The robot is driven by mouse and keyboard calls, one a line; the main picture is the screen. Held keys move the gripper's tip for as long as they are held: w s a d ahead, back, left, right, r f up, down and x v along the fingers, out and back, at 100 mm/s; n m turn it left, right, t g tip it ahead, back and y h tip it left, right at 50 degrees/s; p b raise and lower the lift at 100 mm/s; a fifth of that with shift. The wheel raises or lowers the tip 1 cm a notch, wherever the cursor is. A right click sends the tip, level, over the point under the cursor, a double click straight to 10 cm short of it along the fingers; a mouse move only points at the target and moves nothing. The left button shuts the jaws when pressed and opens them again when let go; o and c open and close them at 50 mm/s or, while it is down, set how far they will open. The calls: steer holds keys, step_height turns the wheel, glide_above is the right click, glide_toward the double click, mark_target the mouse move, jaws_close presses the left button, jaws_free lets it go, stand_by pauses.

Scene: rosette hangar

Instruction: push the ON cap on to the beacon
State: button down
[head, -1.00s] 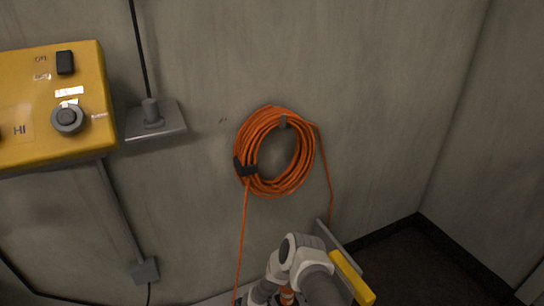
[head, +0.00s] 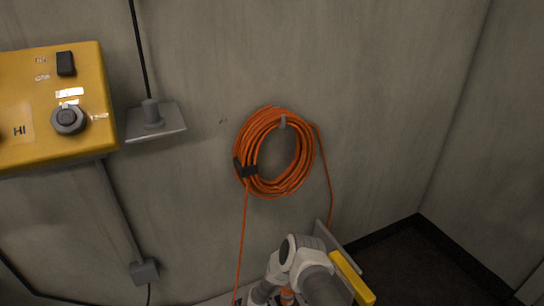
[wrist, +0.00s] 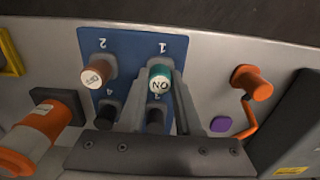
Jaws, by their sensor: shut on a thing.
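A brown OFF cap (wrist: 97,75) stands at position 2. In the head view, a grey stub (head: 152,112) stands on a small wall shelf with a cable above; I cannot tell whether this is the beacon. My gripper's fingers are not visible there.
A yellow control box (head: 50,110) with a knob and switch is at the left of the head view. A coiled orange cable (head: 268,187) hangs on the wall. In the wrist view, an orange cylinder (wrist: 30,145), an orange knob (wrist: 252,82) and a purple disc (wrist: 221,124) surround the panel.

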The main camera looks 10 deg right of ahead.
steer(key=shift+r+p, duration=2.55)
steer(key=shift+r, duration=0.45)
steer(key=w+d+r+m, duration=0.5)
steer(key=w+d, duration=0.2)
steer(key=w, duration=0.1)
steer(key=m, duration=0.7)
glide_toward(288, 287)
steer(key=shift+w+f, duration=0.1)
steer(key=shift+f, duration=2.55)
steer(key=shift+b, duration=0.8)
steer(key=shift+f+b, duration=0.5)
steer(key=shift+b, duration=0.35)
